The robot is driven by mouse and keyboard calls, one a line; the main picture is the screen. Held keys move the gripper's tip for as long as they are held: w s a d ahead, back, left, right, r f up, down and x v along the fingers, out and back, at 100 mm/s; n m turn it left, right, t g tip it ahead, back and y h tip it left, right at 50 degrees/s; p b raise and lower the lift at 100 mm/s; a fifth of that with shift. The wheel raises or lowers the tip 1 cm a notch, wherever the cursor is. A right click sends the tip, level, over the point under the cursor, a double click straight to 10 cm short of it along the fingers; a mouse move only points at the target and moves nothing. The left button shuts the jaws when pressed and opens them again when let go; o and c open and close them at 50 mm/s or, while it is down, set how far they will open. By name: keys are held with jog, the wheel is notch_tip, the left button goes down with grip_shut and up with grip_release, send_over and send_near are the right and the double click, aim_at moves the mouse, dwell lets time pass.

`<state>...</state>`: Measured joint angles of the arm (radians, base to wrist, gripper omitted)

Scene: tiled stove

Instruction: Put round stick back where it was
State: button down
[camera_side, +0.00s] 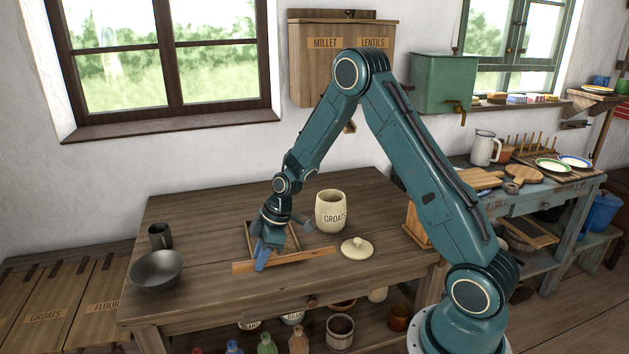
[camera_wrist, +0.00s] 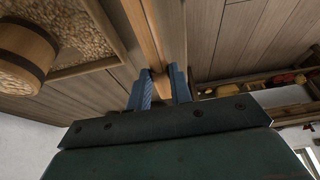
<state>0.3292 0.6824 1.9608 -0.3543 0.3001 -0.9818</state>
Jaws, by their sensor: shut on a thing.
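The long wooden stick (camera_side: 310,256) lies level across the front of the shallow wooden tray, close to the table top. In the wrist view, the stick (camera_wrist: 152,35) runs away from me between two blue fingers. My gripper (camera_side: 262,262) is shut on it left of its middle; it also shows in the wrist view (camera_wrist: 160,92). I cannot tell whether the stick touches the table or tray. The tray (camera_side: 250,228) is partly hidden by my gripper. In the wrist view, the tray (camera_wrist: 108,22) holds pale grain, and a round wooden vessel (camera_wrist: 22,60) with a dark band stands there.
A dark bowl (camera_side: 157,268) and a dark mug (camera_side: 160,235) stand at the left. The table (camera_side: 205,215) is bare between them and the tray.

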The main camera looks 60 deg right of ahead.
jog(key=shift+f, duration=2.1)
jog(key=shift+f, duration=0.1)
jog(key=c, duration=1.3)
grip_release()
jog(key=shift+o, duration=0.2)
jog(key=v, duration=1.2)
